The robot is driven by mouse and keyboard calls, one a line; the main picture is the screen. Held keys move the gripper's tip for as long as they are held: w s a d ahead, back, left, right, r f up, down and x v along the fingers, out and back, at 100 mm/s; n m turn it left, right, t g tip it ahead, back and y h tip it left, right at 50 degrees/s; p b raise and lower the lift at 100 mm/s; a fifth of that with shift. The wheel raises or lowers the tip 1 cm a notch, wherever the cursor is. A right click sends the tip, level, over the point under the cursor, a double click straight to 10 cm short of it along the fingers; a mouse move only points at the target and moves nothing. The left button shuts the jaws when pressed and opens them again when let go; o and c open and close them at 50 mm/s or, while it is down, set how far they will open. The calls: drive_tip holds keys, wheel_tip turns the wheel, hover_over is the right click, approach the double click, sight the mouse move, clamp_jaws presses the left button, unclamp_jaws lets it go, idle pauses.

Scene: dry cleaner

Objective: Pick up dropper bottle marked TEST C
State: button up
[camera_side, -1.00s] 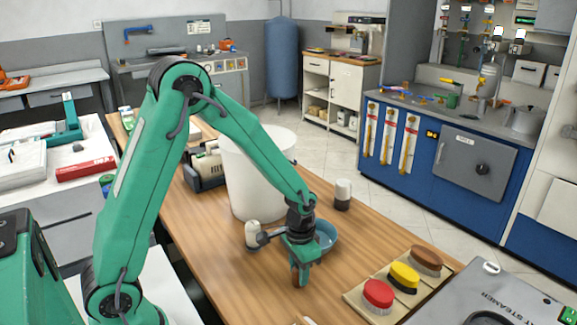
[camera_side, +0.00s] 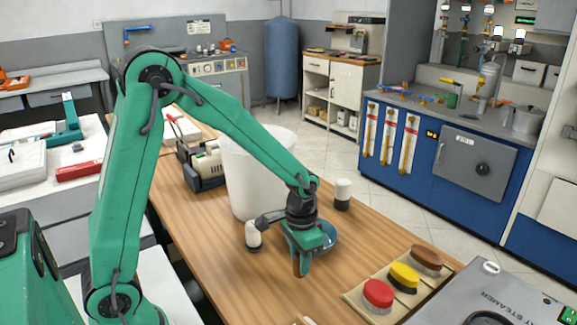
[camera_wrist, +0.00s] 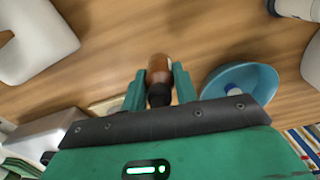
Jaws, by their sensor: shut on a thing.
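An amber-brown bottle with a dark end (camera_wrist: 160,72) is between the two green fingers of my gripper (camera_wrist: 159,88) in the wrist view. The fingers are shut on its sides. In the side view my gripper (camera_side: 303,258) points down over the wooden table, with the brown bottle (camera_side: 301,265) showing at the fingertips. I cannot tell from the side view whether the bottle touches the table. No label marking is readable.
A blue bowl (camera_wrist: 242,80) stands close to the right of the bottle in the wrist view. A tall white bin (camera_side: 250,175) is behind my gripper. A white-topped container (camera_side: 342,193) is at the back. Red (camera_side: 378,293), yellow and brown brushes lie at front right.

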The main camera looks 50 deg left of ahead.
drive_tip(key=s+d+r, duration=0.5)
drive_tip(key=d+r, duration=0.1)
drive_tip(key=d, duration=0.2)
drive_tip(key=shift+s+d, duration=0.3)
drive_tip(key=shift+d, duration=0.1)
drive_tip(key=shift+w+r, duration=0.1)
drive_tip(key=shift+r, duration=0.05)
